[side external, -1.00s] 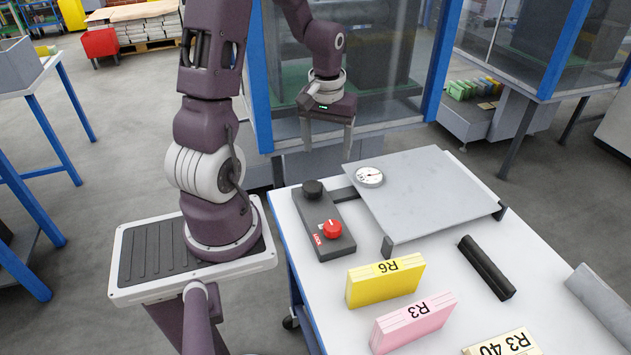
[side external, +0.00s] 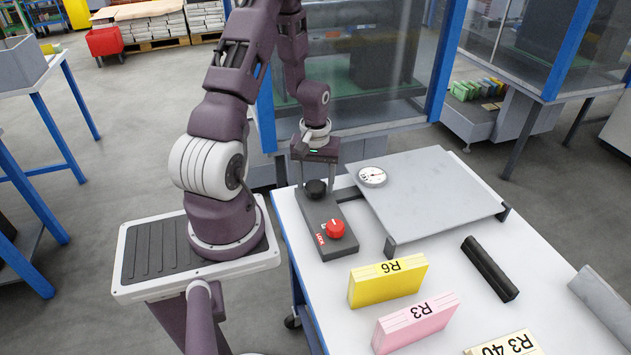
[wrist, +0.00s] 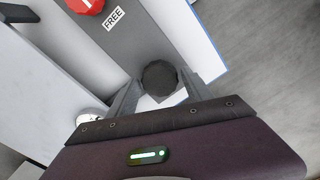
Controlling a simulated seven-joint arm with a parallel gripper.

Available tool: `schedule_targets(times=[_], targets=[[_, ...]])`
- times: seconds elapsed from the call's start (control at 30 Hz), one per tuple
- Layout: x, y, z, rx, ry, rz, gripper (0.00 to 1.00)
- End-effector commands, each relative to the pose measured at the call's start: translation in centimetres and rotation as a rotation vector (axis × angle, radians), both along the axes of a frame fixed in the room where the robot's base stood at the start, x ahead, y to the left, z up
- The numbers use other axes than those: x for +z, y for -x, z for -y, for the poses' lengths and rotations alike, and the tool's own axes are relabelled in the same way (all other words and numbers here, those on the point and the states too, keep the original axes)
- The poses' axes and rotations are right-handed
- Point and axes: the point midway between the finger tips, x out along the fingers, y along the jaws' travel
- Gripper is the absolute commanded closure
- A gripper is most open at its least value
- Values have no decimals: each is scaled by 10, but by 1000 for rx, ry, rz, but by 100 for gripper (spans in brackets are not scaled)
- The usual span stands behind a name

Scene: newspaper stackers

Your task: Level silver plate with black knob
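The silver plate (side external: 430,195) rests on short dark supports on the white table, with a round dial gauge (side external: 372,176) on its far left corner. I cannot tell whether the plate is level. The black knob (side external: 316,188) stands at the far end of a dark grey control box (side external: 330,216), left of the plate; it also shows in the wrist view (wrist: 160,78). My gripper (side external: 317,184) points down over the knob. In the wrist view, its fingers (wrist: 161,82) are open on either side of the knob, with gaps visible.
A red knob (side external: 334,229) sits on the near end of the box, beside a label reading FREE in the wrist view. A yellow block (side external: 388,285), a pink block (side external: 415,325) and a black bar (side external: 489,269) lie nearer on the table.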

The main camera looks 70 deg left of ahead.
Motion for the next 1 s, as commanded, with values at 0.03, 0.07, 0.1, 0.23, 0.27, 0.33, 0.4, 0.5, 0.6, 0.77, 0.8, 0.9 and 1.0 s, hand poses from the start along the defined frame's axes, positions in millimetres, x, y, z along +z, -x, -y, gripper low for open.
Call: schedule_targets(times=[0.03, 0.07, 0.1, 0.23, 0.27, 0.33, 0.4, 0.5, 0.6, 0.77, 0.8, 0.9, 1.0], targets=[[0, 0, 0, 0, 0, 0, 53], [0, 0, 0, 0, 0, 0, 59], [0, 0, 0, 0, 0, 0, 67], [0, 0, 0, 0, 0, 0, 92], [0, 0, 0, -2, 0, 0, 92], [0, 0, 0, -54, 0, 0, 92], [0, 0, 0, -151, 1, 1, 92], [0, 0, 0, -246, 1, 1, 92], [1, 0, 0, -265, 1, 1, 92], [1, 0, 0, -262, 1, 1, 92], [1, 0, 0, -262, 1, 1, 44], [1, 0, 0, -262, 1, 1, 30], [0, 0, 0, -261, 1, 1, 30]])
